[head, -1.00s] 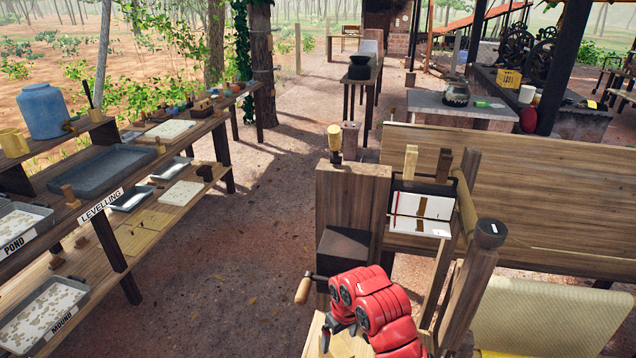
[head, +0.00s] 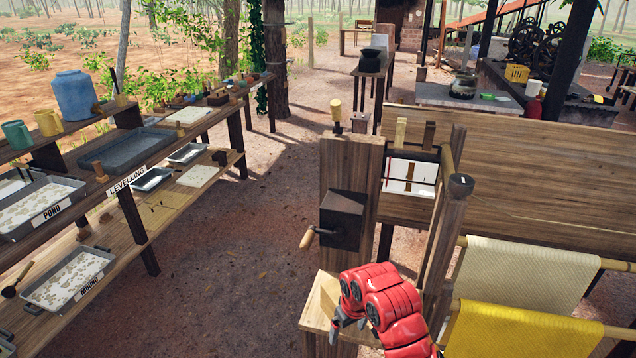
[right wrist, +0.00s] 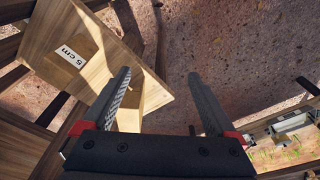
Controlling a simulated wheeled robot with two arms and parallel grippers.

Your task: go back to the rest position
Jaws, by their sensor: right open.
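My right gripper (head: 348,326) is at the end of the red arm at the bottom middle of the head view. It is low, in front of the wooden post (head: 350,165) with the dark crank box (head: 343,220), and over or beside a small wooden stand (head: 318,310). In the right wrist view my right gripper (right wrist: 160,85) has its two fingers wide apart. Nothing is held between them. A wooden board with a "5 cm" label (right wrist: 75,55) lies beyond the left finger. My left gripper is not in view.
Yellow and cream sheets (head: 520,330) hang on rails at right, close to my arm. A wooden shelf (head: 185,205) with trays and jugs runs along the left. The dirt floor (head: 235,270) between shelf and post is clear.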

